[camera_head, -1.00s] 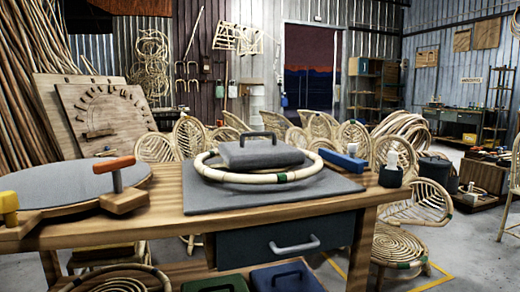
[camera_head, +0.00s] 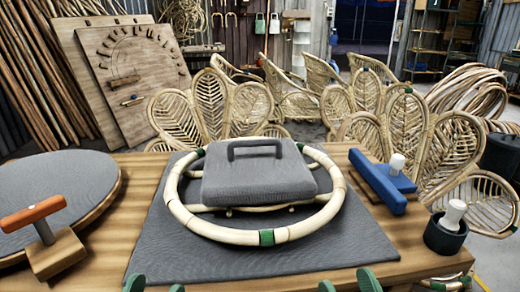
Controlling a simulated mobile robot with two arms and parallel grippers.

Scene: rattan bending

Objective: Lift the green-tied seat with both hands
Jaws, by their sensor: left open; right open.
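The green-tied seat (camera_head: 185,216) is a pale rattan ring with green ties, one at its front (camera_head: 267,237). It lies flat on a dark grey mat (camera_head: 155,250) on the wooden bench. A grey block with a handle (camera_head: 258,180) sits over the ring's middle and hides part of the inside. My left gripper (camera_head: 156,286) shows only as green fingertips at the bottom edge, spread apart and empty. My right gripper (camera_head: 348,284) shows the same way further right, also open and empty. Both are in front of the ring and apart from it.
An orange-handled clamp (camera_head: 45,232) and a grey round board (camera_head: 60,185) are at the left. A blue tool (camera_head: 378,180) and a dark pot with a white-topped piece (camera_head: 446,232) stand on the right. Rattan chair backs (camera_head: 367,95) crowd behind the bench.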

